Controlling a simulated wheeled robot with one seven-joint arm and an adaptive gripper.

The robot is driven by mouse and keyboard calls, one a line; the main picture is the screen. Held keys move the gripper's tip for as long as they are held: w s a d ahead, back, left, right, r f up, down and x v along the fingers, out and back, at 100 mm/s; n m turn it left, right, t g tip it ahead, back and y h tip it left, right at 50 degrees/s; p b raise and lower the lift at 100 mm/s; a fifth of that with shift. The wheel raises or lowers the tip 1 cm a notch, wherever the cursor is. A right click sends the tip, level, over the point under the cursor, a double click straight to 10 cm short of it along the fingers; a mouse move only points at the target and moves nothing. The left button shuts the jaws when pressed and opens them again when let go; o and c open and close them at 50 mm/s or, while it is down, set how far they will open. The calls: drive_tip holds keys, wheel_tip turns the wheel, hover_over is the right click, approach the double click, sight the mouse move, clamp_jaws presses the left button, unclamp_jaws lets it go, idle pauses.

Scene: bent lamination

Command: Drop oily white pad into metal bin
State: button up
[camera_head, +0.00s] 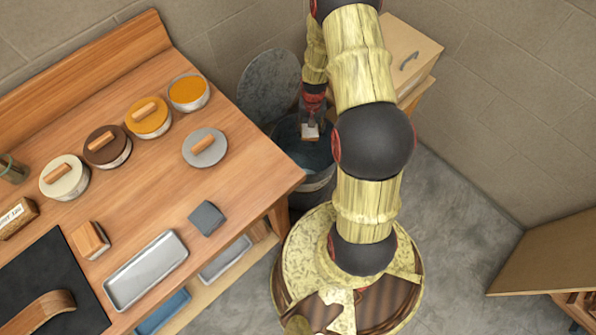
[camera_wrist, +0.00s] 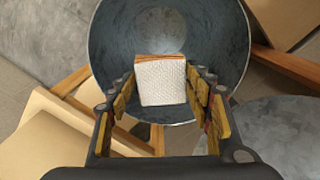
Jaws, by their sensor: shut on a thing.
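The white pad (camera_wrist: 161,83) has a textured face with an orange-brown edge along its top in the wrist view. My gripper (camera_wrist: 160,95) is shut on it, with a finger on each side. The pad also shows small and pale at my gripper (camera_head: 311,131) in the head view. The metal bin (camera_wrist: 108,50) is round, grey and open, and lies beneath the pad in the wrist view. In the head view the bin (camera_head: 318,184) stands beside the workbench, partly hidden by my arm. The pad is over the bin's opening; its height above the rim is hard to tell.
The bin's round lid (camera_head: 268,85) stands tilted open behind it. The wooden workbench (camera_head: 240,165) at left holds several lidded tins, a metal tray (camera_head: 146,270) and a dark grey block (camera_head: 206,218). A wooden cabinet (camera_head: 408,50) stands behind my arm.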

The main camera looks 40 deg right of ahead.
drive_tip(key=shift+f+b, duration=2.05)
drive_tip(key=shift+f, duration=1)
drive_tip(key=o, duration=1.1)
drive_tip(key=shift+r, duration=0.1)
wheel_tip(320, 180, up, 11)
drive_tip(key=shift+f, duration=0.2)
drive_tip(key=shift+r, duration=0.65)
drive_tip(key=shift+s, duration=0.1)
